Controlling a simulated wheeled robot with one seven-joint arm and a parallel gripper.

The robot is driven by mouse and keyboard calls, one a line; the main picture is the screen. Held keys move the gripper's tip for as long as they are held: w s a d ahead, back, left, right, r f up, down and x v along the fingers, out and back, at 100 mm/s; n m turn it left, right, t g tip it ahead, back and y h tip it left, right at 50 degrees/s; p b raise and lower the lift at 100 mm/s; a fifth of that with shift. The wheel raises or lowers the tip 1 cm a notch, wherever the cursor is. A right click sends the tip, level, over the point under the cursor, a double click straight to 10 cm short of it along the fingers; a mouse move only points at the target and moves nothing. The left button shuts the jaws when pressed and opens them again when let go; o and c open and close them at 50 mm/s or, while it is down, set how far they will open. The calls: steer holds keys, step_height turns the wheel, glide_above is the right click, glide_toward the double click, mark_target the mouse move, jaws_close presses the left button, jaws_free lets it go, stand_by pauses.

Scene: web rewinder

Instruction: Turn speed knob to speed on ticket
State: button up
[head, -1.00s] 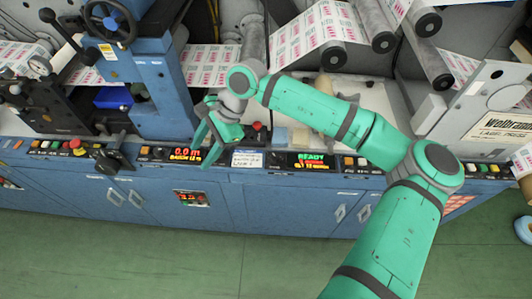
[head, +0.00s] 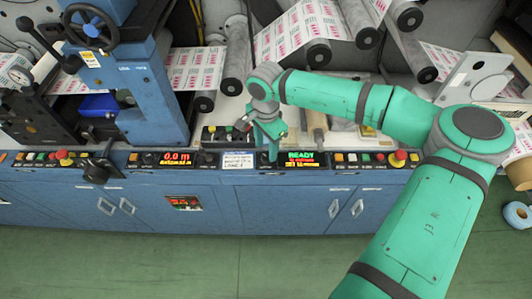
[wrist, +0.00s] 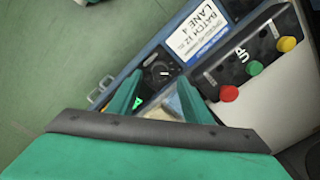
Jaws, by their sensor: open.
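A white ticket (head: 238,161) sits on the blue front panel. The wrist view shows it larger (wrist: 200,34), with "BATCH 12" and "LANE 4" legible; I cannot read a speed on it. A round black knob with a white pointer mark (wrist: 161,72) lies between the ticket and the READY display (head: 302,158). My gripper (head: 267,152) points down over this part of the panel and hides the knob in the head view. In the wrist view its two green fingers (wrist: 160,82) are open and empty, with the knob near their tips. I cannot tell if they touch it.
A button box (wrist: 255,65) with red, green and yellow buttons stands behind the ticket. A red 0.0 m display (head: 176,158) is to the left. A red mushroom button (head: 398,158) is to the right. Printed web and rollers (head: 233,65) rise behind.

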mark_target(266, 156)
steer(key=shift+f, duration=2.05)
steer(key=c, duration=1.1)
steer(key=shift+o, duration=0.2)
